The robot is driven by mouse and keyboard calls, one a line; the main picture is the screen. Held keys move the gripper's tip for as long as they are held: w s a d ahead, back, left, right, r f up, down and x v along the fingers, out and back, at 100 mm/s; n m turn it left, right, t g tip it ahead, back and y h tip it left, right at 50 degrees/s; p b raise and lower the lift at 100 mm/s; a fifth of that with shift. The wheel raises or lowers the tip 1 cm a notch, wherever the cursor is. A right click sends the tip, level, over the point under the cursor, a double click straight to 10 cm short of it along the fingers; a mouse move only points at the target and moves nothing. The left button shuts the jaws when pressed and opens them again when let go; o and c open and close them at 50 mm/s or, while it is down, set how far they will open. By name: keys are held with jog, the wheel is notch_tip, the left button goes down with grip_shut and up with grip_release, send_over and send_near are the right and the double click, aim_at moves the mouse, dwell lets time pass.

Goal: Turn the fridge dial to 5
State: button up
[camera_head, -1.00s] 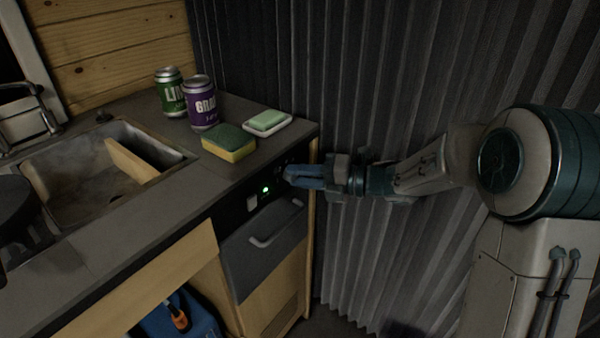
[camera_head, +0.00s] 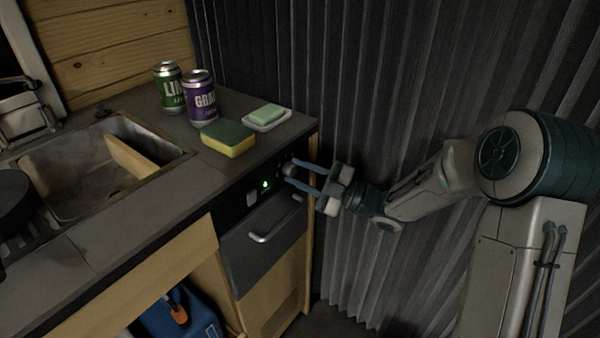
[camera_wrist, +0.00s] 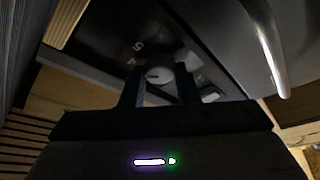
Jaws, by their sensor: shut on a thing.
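The fridge (camera_head: 262,250) is a dark drawer-like unit with a light bar handle, built in under the right end of the counter. Its dial (camera_head: 289,170) is a small round knob on the black panel, right of a lit green light. My gripper (camera_head: 289,172) reaches in from the right, with its two blue fingers on either side of the dial. In the wrist view the dial (camera_wrist: 158,75) sits between the dark fingertips, which are shut on it. A "5" and a "4" show on the panel at its upper left. The dial's pointer setting is too small to read surely.
A green-yellow sponge (camera_head: 229,138), a soap dish (camera_head: 268,120), a purple can (camera_head: 200,98) and a green can (camera_head: 169,86) stand on the counter above. The fridge handle (camera_head: 276,222) juts out below the panel. A corrugated wall (camera_head: 400,90) is close behind my arm.

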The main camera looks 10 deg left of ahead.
jog(key=m+t, duration=0.1)
jog(key=m, duration=0.1)
jog(key=m+t, duration=0.1)
jog(key=m, duration=0.2)
jog(key=shift+d+f+y, duration=0.1)
jog(key=shift+y, duration=0.2)
jog(key=shift+s+m+t, duration=0.1)
jog(key=shift+m+t, duration=0.6)
jog(key=shift+m, duration=0.65)
jog(key=shift+m+t, duration=0.7)
jog(key=shift+m, duration=0.65)
jog(key=shift+f, duration=0.1)
jog(key=o, duration=1)
jog(key=shift+c, duration=0.2)
jog(key=v, duration=1.3)
jog(key=shift+s+d, duration=0.2)
jog(key=shift+d, duration=0.05)
